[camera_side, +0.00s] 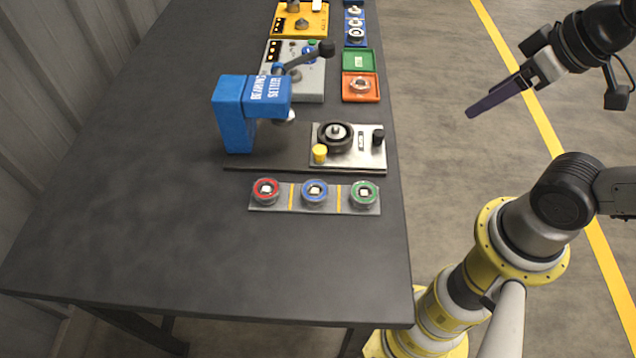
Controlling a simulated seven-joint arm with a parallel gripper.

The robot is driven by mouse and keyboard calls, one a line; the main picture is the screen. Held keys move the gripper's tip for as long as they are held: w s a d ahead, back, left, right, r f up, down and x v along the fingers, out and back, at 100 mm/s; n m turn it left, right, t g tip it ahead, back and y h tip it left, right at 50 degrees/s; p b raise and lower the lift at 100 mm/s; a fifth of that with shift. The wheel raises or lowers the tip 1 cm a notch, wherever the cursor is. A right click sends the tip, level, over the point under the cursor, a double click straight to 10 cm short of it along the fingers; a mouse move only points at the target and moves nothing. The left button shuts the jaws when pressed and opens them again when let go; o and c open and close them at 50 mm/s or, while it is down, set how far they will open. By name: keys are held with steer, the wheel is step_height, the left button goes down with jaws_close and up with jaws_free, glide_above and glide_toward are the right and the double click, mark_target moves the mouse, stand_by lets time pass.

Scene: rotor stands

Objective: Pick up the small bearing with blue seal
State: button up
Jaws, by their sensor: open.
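A small bearing with a blue seal (315,191) sits in the middle place of a grey three-place holder (290,203) near the table's right edge. A red-sealed bearing (266,190) is to its left and a green-sealed bearing (363,193) to its right, with yellow stripes between the places. My gripper (474,112) is at the upper right, off the table's right side and well apart from the bearings. Its dark fingers point left and down, are open and hold nothing I can see. From this side the fingers overlap, so the gap is hidden.
A blue bearing setter press (235,114) with a lever stands behind the holder. Beside it is a metal plate (318,157) with a rotor. Orange (374,96), green and blue trays and fixtures stand farther back. The table's left and front (150,220) are clear.

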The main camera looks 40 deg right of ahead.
stand_by(0.4)
steer(key=o, duration=0.4)
steer(key=shift+c, duration=0.2)
